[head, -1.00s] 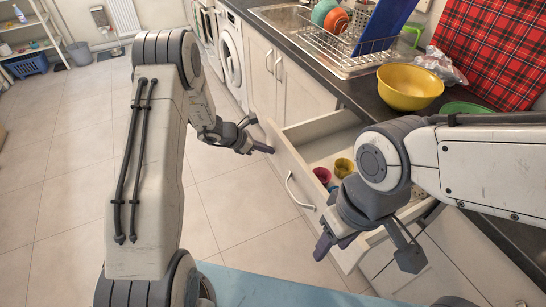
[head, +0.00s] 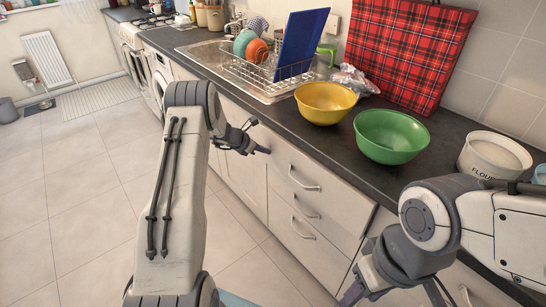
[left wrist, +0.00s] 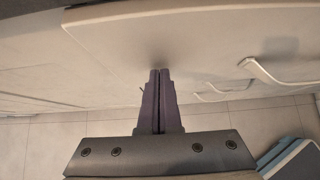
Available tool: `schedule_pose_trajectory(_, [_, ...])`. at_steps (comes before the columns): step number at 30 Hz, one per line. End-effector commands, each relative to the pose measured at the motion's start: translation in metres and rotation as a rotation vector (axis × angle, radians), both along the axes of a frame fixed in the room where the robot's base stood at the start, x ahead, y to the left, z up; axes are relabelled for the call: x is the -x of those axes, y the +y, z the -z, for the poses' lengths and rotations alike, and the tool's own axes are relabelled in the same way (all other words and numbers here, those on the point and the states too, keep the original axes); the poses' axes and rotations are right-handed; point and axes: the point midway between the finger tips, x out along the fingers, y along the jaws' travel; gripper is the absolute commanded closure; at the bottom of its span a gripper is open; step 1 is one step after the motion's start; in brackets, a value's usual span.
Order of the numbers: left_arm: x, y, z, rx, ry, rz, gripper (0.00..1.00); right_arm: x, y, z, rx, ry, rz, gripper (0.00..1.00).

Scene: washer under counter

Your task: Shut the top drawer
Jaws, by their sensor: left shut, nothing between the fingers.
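The top drawer (head: 325,176) is under the counter in the head view, with its pale front in line with the drawers below. No gap into it shows, and its inside is hidden. Its metal handle (head: 303,180) is on the front. My left gripper (head: 262,150) is shut and empty at the left end of this front. In the left wrist view the shut fingertips (left wrist: 160,73) meet or nearly meet the pale drawer front (left wrist: 200,40), left of the handle (left wrist: 275,76). My right gripper (head: 350,294) is low at the bottom right, partly cut off; its jaw opening is unclear.
The dark counter (head: 345,150) above the drawers holds a yellow bowl (head: 326,102), a green bowl (head: 391,136), a flour tin (head: 494,158) and a dish rack (head: 265,70). Lower drawers (head: 305,232) are shut. The tiled floor (head: 90,200) at left is clear.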

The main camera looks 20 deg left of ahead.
Motion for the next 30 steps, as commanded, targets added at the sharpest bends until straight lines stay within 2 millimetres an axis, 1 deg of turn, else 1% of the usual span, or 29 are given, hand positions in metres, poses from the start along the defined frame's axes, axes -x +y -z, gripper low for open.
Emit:
schedule_pose_trajectory(4, [-0.009,0.004,0.0,-0.002,-0.001,-0.014,1.0,0.0,0.0,0.001,0.0,0.0,0.0,0.51])
schedule_pose_trajectory(12, [-0.018,-0.002,0.0,-0.002,0.0,-0.018,1.0,0.0,0.0,0.001,0.0,0.0,0.0,0.51])
schedule_pose_trajectory(21, [-0.022,-0.011,-0.001,0.0,-0.002,-0.009,1.0,0.0,0.0,0.001,0.0,0.0,0.0,0.51])
schedule_pose_trajectory(26, [-0.022,-0.011,-0.001,0.002,-0.005,-0.006,1.0,0.0,0.0,0.002,0.0,0.0,0.0,0.51])
schedule_pose_trajectory(30, [-0.018,-0.011,-0.001,0.001,-0.004,-0.004,1.0,0.0,0.0,0.004,0.0,0.0,0.0,0.51])
